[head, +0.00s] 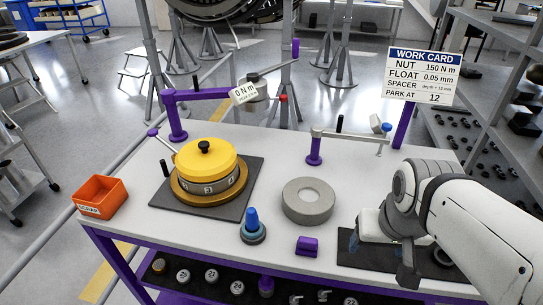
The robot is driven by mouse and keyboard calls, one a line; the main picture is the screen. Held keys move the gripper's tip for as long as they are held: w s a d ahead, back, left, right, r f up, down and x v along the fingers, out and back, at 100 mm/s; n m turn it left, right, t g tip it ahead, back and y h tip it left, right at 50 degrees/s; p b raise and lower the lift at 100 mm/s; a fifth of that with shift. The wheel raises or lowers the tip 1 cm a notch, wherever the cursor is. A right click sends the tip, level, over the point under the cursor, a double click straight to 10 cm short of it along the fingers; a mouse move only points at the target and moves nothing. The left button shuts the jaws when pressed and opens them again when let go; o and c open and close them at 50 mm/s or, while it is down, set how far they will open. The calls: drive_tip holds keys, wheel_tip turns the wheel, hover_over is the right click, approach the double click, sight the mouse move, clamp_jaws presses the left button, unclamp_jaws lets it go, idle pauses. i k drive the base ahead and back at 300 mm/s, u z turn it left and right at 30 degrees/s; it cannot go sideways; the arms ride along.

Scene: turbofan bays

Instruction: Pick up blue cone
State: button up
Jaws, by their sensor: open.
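The blue cone (252,220) stands upright on a round grey-blue base (253,234) near the front edge of the white bench, left of the picture's middle. My gripper (408,274) is at the bench's right front, over a dark mat, well to the right of the cone and apart from it. My white arm comes in from the right. The fingers are only partly visible, and I see nothing held between them.
A grey ring (307,202) lies just right of the cone. A purple block (307,246) sits at the front edge. A yellow-topped dial (206,165) stands on a dark plate (163,200) to the left. An orange scrap bin (102,195) is farther left. A work card (423,76) stands behind.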

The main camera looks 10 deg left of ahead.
sight(252, 219)
drive_tip(key=z, duration=1.15)
drive_tip(key=k, duration=1.15)
drive_tip(key=u, duration=1)
drive_tip(key=i, duration=1)
drive_tip(key=u, duration=0.05)
